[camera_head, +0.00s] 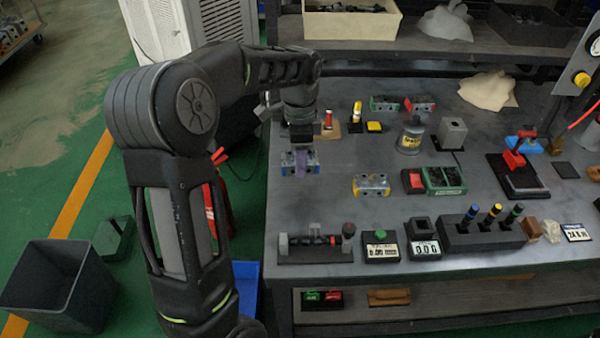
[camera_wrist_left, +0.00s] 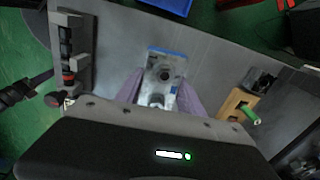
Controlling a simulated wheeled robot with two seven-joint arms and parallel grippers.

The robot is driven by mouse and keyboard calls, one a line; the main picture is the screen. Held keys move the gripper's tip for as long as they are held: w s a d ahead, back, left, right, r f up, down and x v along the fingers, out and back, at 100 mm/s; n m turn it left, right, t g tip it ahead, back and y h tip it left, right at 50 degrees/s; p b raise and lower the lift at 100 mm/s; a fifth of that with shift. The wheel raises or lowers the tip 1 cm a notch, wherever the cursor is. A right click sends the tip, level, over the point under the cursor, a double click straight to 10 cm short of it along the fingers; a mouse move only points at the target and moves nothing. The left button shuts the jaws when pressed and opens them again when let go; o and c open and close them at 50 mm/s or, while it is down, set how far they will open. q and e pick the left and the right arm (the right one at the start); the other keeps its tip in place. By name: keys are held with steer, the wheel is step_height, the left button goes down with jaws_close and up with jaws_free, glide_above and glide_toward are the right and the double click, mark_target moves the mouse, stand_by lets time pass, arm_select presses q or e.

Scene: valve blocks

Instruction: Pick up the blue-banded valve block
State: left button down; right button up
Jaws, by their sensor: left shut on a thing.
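The blue-banded valve block (camera_head: 313,161) is a small grey metal block with blue at its end, near the left edge of the workbench. My left gripper (camera_head: 300,160) reaches down from above and its purple fingers are shut on the block. In the left wrist view the block (camera_wrist_left: 165,68), with its blue edge and round dark port, sits between the two fingers (camera_wrist_left: 164,95). I cannot tell whether it touches the bench or hangs just above it. My right gripper is not in view.
A yellow-banded block (camera_head: 371,186) lies to the right. Green-banded (camera_head: 384,104) and red-banded (camera_head: 420,104) blocks lie behind. A valve assembly fixture (camera_head: 315,246) stands in front, beside gauges. Bare bench surface (camera_head: 300,205) lies in front of the held block.

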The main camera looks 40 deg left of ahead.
arm_select(q)
steer(key=shift+r, duration=0.85)
